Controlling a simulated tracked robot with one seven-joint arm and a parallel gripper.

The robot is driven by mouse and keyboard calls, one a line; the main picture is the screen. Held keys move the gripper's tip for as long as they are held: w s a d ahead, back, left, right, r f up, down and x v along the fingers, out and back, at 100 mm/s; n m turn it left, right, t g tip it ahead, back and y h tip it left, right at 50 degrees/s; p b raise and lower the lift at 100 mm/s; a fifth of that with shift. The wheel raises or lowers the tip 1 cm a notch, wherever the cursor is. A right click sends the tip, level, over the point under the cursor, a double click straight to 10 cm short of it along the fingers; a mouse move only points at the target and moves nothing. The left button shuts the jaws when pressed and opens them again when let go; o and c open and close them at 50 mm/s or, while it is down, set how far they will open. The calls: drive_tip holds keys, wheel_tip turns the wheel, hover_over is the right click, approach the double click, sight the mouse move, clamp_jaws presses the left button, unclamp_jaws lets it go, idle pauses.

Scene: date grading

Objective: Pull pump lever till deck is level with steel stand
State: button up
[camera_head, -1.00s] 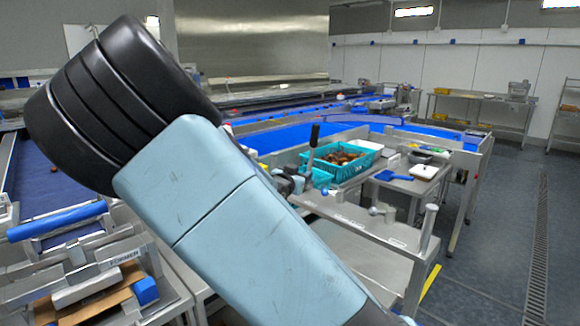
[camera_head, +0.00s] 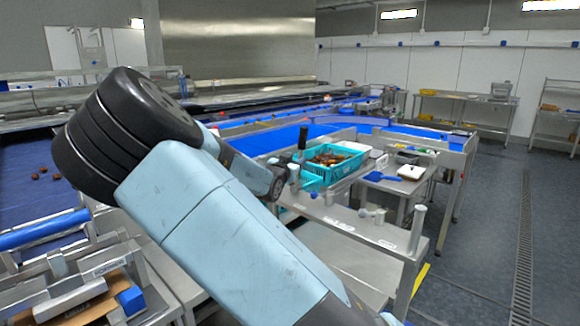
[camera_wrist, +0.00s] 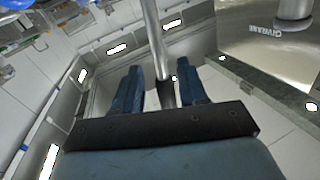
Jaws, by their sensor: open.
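A lever with a black grip (camera_head: 302,137) stands upright beside the teal crate in the head view. In the wrist view a metal rod (camera_wrist: 153,35), probably this lever, passes between the two blue fingers. My gripper (camera_wrist: 160,66) is open around the rod; I cannot tell whether either finger touches it. In the head view my arm hides much of that spot. The deck (camera_head: 345,212) is a grey metal top to the right of my arm. A steel stand (camera_head: 392,186) stands behind it, with a white-topped item (camera_head: 411,172) on it. Their exact height difference is unclear.
The teal crate (camera_head: 325,172) holds brown dates. A blue scoop (camera_head: 380,177) lies to its right. An upright steel post (camera_head: 417,228) stands at the deck's right corner. Blue conveyors run behind and at left. The floor (camera_head: 470,260) at right is clear.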

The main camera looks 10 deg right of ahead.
sight(299, 157)
drive_tip(key=shift+x, duration=2.5)
drive_tip(key=shift+c, duration=0.2)
clamp_jaws()
